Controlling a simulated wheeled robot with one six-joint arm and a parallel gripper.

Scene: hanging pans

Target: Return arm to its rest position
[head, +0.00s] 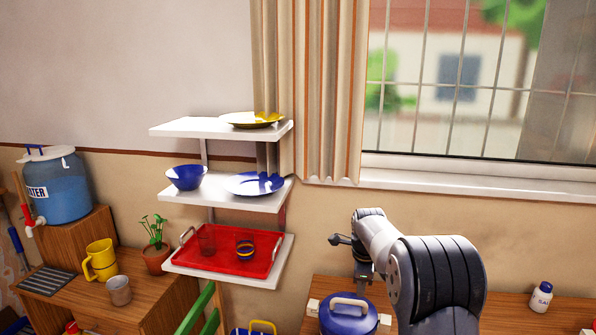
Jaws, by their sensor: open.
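My arm rises from the bottom right of the head view and bends over the wooden counter (500,312) below the window. My gripper (362,284) hangs down from the wrist, just behind a blue lidded pot (349,322) with a light handle on top. The gripper is small in this view and its fingertips are hard to make out. It is open, and I see nothing held in it. I cannot tell whether it touches the pot.
A white salt jar (541,297) stands on the counter to the right. White wall shelves (185,128) hold plates, a blue bowl (185,177) and a red tray (222,261). A water container (65,190), yellow mug (101,260), cup (118,290) and potted plant (156,257) are at left.

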